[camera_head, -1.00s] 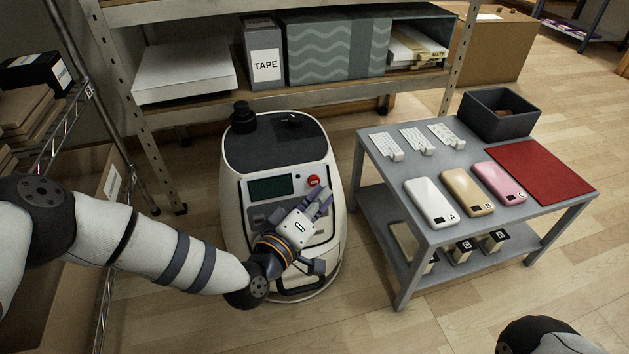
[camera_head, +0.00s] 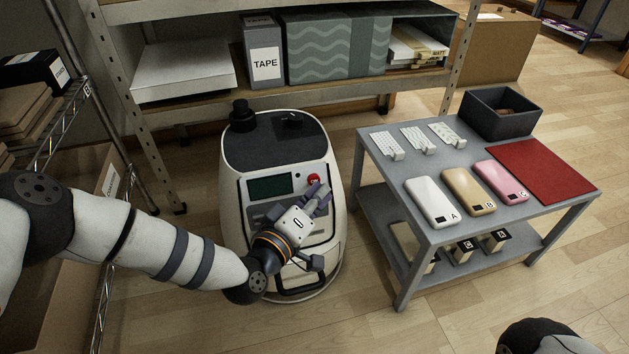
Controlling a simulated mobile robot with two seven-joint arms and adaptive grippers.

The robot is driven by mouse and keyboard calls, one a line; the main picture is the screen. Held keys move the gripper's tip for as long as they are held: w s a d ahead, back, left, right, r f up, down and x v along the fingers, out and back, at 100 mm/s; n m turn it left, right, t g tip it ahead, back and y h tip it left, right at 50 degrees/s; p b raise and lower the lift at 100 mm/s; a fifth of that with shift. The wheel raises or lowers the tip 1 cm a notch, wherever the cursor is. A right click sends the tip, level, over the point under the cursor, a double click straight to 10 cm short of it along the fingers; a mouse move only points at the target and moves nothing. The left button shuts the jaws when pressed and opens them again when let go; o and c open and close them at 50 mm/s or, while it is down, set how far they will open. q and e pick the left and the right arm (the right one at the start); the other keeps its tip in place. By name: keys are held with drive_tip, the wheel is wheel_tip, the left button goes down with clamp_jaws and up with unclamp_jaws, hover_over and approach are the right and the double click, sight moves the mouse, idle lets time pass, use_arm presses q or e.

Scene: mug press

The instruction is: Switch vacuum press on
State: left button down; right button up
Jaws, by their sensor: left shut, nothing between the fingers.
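The vacuum press (camera_head: 262,152) is a white and black rounded machine on the floor in the middle of the head view. Its front panel has a dark green screen (camera_head: 271,187) and a red button (camera_head: 314,180) to the right of the screen. My left gripper (camera_head: 323,193) is shut and empty in front of the panel, its fingertips just below the red button. Whether they touch the panel I cannot tell. The gripper and wrist hide part of the panel's lower controls. My right gripper is not in view.
A grey table (camera_head: 416,245) on the right holds white, tan and pink phone cases (camera_head: 431,201), a red mat (camera_head: 540,170) and a dark bin (camera_head: 499,113). A shelf (camera_head: 300,93) stands behind the press. A wire rack (camera_head: 90,93) is at the left. Floor is clear between press and table.

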use_arm(q)
drive_tip(key=shift+w+a+b, duration=0.15)
drive_tip(key=shift+w+b, duration=0.15)
drive_tip(key=shift+w, duration=0.15)
idle(0.6)
drive_tip(key=shift+s, duration=0.1)
drive_tip(key=shift+s+d+r+p, duration=0.1)
drive_tip(key=shift+s+d+p, duration=0.05)
drive_tip(key=shift+s+p, duration=0.25)
drive_tip(key=shift+s+d+r+p, duration=0.15)
drive_tip(key=shift+s+p, duration=0.1)
drive_tip(key=shift+s, duration=0.15)
drive_tip(key=shift+f, duration=0.1)
drive_tip(key=s+d+r+p, duration=0.1)
drive_tip(key=s+p, duration=0.2)
drive_tip(key=s, duration=0.2)
drive_tip(key=shift+s+d+r, duration=0.2)
drive_tip(key=shift+s+d, duration=0.1)
drive_tip(key=shift+d, duration=0.1)
